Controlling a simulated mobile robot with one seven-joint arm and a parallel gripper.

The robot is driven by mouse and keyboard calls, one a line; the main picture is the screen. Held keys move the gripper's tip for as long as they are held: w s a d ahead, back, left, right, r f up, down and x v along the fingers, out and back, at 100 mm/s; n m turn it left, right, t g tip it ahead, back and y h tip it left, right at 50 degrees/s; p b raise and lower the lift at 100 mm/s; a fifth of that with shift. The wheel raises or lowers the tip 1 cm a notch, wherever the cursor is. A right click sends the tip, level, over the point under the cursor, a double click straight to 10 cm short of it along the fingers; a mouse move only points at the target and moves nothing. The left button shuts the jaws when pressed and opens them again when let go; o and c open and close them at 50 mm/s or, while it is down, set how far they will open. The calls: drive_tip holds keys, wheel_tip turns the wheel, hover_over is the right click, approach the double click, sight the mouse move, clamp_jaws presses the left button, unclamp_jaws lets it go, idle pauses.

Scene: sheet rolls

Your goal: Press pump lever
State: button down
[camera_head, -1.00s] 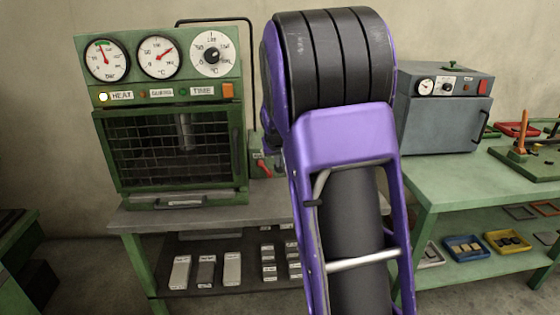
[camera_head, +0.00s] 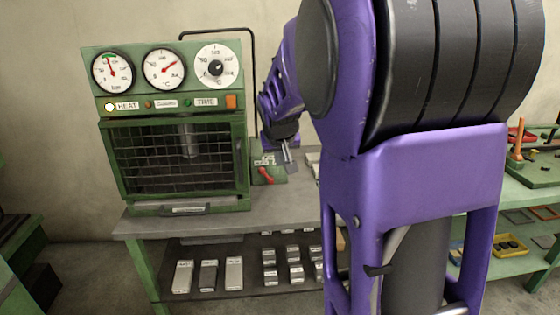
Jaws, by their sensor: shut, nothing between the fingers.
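The green press (camera_head: 175,150) stands on the bench at left, with dials above a meshed front door. Right beside it is a small green pump box (camera_head: 262,160) with a label and a short red lever (camera_head: 266,175) on its front. My gripper (camera_head: 289,160) hangs just right of the box's upper part, its grey fingers pointing down and shut with nothing between them. It appears above and to the right of the red lever; I cannot tell whether it touches the box. A thin black pipe (camera_head: 254,80) runs from behind the press down toward the box.
My purple arm covers the middle and right. The grey bench (camera_head: 150,222) has bare top in front of the press. Its lower shelf holds several small blocks (camera_head: 234,272). A green table (camera_head: 535,192) with coloured trays stands at right, partly hidden.

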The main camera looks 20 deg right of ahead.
drive_tip(key=shift+s+a+r, duration=0.25)
drive_tip(key=shift+s+r, duration=0.2)
drive_tip(key=shift+s, duration=0.25)
idle(1.0)
